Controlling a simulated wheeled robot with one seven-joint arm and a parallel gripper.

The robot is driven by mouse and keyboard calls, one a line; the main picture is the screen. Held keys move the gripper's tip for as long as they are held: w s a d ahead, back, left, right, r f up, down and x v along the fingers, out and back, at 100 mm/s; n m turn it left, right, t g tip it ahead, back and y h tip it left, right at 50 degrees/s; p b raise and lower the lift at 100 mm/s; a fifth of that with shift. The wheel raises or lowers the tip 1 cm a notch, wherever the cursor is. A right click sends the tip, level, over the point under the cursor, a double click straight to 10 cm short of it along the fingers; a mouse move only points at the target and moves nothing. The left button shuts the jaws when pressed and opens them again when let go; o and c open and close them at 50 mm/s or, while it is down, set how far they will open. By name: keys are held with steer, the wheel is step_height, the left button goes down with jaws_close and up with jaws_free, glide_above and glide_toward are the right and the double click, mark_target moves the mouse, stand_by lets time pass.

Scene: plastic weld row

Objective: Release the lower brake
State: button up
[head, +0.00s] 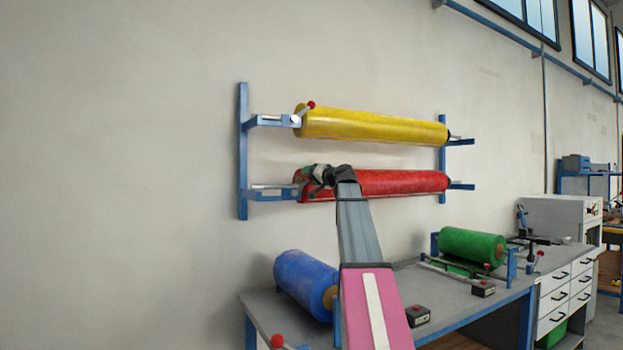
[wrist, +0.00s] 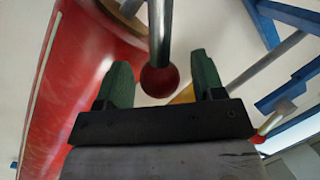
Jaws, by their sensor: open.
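The red roll (head: 400,182) hangs on the lower arms of the blue wall rack and fills the left of the wrist view (wrist: 65,90). The lower brake is a metal lever (wrist: 160,35) with a dark red ball knob (wrist: 159,80) beside the roll's end. My gripper (head: 311,177) is at the left end of the red roll and covers the knob in the head view. In the wrist view its two green fingers (wrist: 162,80) are open, one on each side of the knob, with gaps. I cannot tell how deep the knob sits between them.
The yellow roll (head: 375,125) hangs above, with the upper brake's red knob (head: 311,104) at its left end. The blue rack upright (head: 242,150) stands left of my gripper. Below is a workbench (head: 262,308) with a blue roll (head: 305,284) and a green roll (head: 472,246).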

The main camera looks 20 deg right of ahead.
jaws_close()
steer(key=shift+a, duration=0.1)
steer(key=shift+s+a+r+n+g, duration=0.15)
steer(key=shift+a+r+n+g, duration=0.15)
steer(key=shift+a+r+n, duration=0.6)
steer(key=n, duration=0.1)
steer(key=a+n, duration=0.1)
steer(key=shift+s+a+r+n+h, duration=0.2)
steer(key=shift+r+n+h, duration=0.15)
steer(key=shift+n+h, duration=0.05)
steer(key=shift+s+a+r+n+g+h, duration=0.1)
steer(key=shift+a+r+n+g+h, duration=0.05)
steer(key=shift+a+n, duration=0.35)
steer(key=shift+s+a+r+n+g+h, duration=0.1)
steer(key=shift+a+r+n+g+h, duration=0.05)
steer(key=shift+a+n, duration=0.35)
steer(key=shift+s+a+r+n+h, duration=0.1)
steer(key=shift+a+n+h, duration=0.1)
steer(key=shift+a+n, duration=0.4)
steer(key=shift+s+a+r+n+h, duration=0.1)
steer(key=shift+a+n+h, duration=0.1)
steer(key=shift+a+n, duration=0.35)
steer(key=shift+d+f, duration=0.1)
